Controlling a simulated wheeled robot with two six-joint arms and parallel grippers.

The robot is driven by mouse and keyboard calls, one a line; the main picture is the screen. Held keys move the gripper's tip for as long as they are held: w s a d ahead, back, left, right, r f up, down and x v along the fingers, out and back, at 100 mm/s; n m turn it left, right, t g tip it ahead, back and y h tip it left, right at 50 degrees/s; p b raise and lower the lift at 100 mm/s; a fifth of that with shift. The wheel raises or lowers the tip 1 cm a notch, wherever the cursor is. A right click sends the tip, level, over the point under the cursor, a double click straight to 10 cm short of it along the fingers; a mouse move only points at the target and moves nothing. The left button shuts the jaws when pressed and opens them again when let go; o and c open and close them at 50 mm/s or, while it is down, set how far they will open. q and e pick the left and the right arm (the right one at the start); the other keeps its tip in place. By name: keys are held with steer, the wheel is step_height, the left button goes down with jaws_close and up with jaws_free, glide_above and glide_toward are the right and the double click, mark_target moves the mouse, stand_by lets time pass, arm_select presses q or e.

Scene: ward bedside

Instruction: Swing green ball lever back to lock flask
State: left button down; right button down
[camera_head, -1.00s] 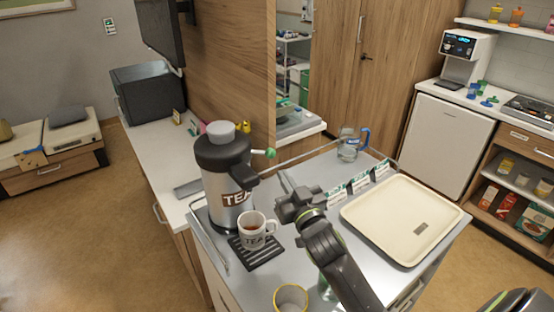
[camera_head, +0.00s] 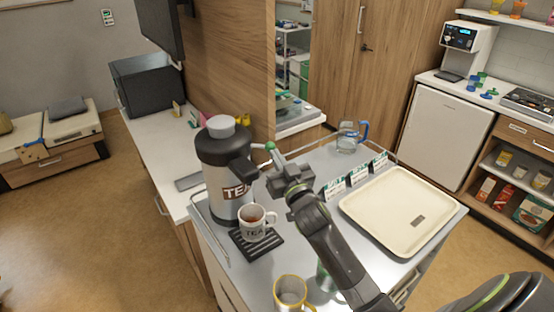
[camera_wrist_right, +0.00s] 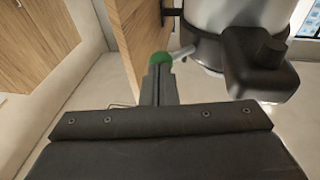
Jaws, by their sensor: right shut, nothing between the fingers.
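The tea flask (camera_head: 222,170) stands upright at the left of the trolley, steel with a black top and "TEA" on its side. Its lever ends in a green ball (camera_head: 270,146) and sticks out to the right from the black top. My right gripper (camera_head: 275,160) is shut and empty, its fingertips right at the green ball. In the right wrist view the green ball (camera_wrist_right: 160,59) shows just beyond the shut fingertips (camera_wrist_right: 159,72); whether they touch it I cannot tell. My left gripper is not in view.
A TEA mug (camera_head: 256,224) of tea stands on the black drip grid (camera_head: 262,251) below the spout. A yellow-rimmed mug (camera_head: 290,293) is at the front.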

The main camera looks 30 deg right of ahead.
steer(key=w+d+b, duration=0.5)
steer(key=w+b, duration=0.2)
steer(key=w, duration=0.4)
steer(key=shift+d, duration=0.3)
steer(key=shift+f, duration=0.1)
stand_by(1.3)
